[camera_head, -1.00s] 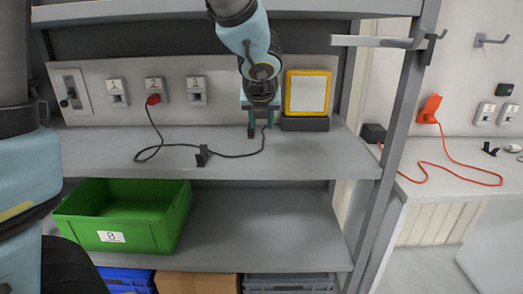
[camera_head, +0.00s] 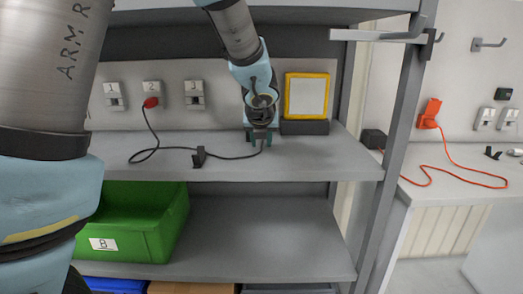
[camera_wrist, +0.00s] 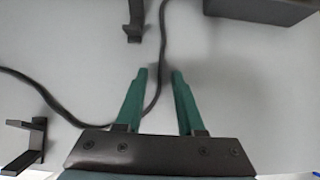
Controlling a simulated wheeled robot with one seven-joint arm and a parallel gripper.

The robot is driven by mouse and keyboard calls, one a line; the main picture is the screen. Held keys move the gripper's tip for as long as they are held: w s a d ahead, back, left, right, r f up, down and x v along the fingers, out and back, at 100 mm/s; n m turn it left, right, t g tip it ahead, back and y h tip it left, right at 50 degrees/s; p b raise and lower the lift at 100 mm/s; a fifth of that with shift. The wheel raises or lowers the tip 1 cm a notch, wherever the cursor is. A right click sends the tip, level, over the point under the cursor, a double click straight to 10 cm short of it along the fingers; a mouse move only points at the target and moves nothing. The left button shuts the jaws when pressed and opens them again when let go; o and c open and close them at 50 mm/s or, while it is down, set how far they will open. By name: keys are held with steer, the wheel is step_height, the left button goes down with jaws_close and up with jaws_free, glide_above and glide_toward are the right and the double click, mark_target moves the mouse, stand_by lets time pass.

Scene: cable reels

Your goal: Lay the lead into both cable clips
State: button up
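The black lead (camera_head: 147,124) runs from a red plug (camera_head: 151,102) in socket 2, loops on the shelf and reaches my gripper (camera_head: 260,142). One black clip (camera_head: 199,157) stands near the shelf front; in the wrist view this clip (camera_wrist: 38,138) is at the left, with the lead (camera_wrist: 40,90) passing behind it, apart. A second clip (camera_wrist: 134,20) shows at the top of the wrist view; the lead runs just right of it, apart. My gripper (camera_wrist: 158,72) is open over the shelf. The lead passes between or under its fingers; its contact is unclear.
A yellow-framed panel (camera_head: 307,95) on a dark base (camera_head: 304,127) stands just right of my gripper. The shelf (camera_head: 330,160) is clear toward its front right. A green bin (camera_head: 150,236) sits on the shelf below. An orange cable (camera_head: 458,170) lies on the right counter.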

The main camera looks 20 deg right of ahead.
steer(key=shift+w+d+f, duration=0.1)
steer(key=shift+w+f, duration=0.05)
steer(key=shift+f, duration=0.05)
stand_by(0.4)
steer(key=shift+c, duration=0.4)
steer(key=c, duration=0.5)
jaws_close()
steer(key=shift+r+p, duration=2.95)
steer(key=shift+r, duration=0.05)
